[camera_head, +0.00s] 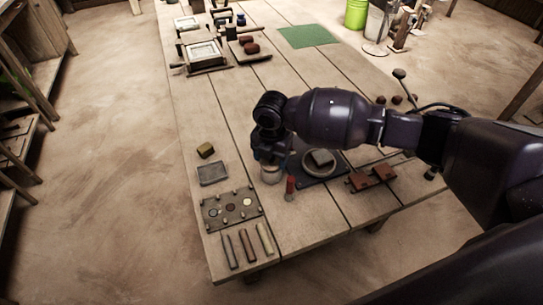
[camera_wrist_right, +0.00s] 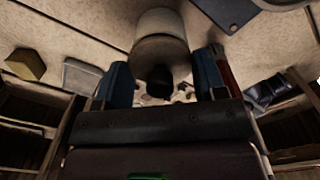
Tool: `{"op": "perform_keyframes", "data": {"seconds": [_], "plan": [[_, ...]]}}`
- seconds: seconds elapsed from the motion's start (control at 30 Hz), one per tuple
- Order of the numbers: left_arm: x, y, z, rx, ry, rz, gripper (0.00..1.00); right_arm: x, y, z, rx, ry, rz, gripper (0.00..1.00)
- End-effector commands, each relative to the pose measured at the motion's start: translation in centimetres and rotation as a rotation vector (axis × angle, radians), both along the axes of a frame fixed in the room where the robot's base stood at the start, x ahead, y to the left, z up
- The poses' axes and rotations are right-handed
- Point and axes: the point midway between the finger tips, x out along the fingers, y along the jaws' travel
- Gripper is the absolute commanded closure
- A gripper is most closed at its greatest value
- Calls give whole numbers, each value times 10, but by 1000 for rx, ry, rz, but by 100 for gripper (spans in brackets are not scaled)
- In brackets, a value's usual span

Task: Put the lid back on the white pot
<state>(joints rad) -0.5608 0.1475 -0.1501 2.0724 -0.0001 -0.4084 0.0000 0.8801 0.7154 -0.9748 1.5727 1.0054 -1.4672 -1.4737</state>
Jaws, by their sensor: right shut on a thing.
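The white pot (camera_head: 271,174) stands on the table below my right gripper (camera_head: 270,158) in the head view. In the right wrist view the pot (camera_wrist_right: 158,22) shows at the top centre. The greyish lid (camera_wrist_right: 160,50) shows right against the pot's mouth, with its dark knob (camera_wrist_right: 159,82) between the blue fingers of my right gripper (camera_wrist_right: 163,85). The gripper is shut on the lid. I cannot tell whether the lid rests fully on the rim. My left gripper is not in view.
A red bottle (camera_head: 290,187) stands close right of the pot. A dark board (camera_head: 337,171) and brown blocks (camera_head: 372,178) lie further right. A grey tray (camera_head: 212,174), a yellowish block (camera_head: 206,150), and a pegged plate (camera_head: 246,194) lie left. The mid-table is clear.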

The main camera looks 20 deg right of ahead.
Motion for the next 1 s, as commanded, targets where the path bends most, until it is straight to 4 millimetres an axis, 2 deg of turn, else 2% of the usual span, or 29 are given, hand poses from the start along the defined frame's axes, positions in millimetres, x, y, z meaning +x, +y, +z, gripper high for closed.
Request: {"op": "perform_keyframes", "data": {"seconds": [1.0], "plan": [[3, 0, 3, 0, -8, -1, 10, 0, 0, -3, 0, 0, 0, 58]]}}
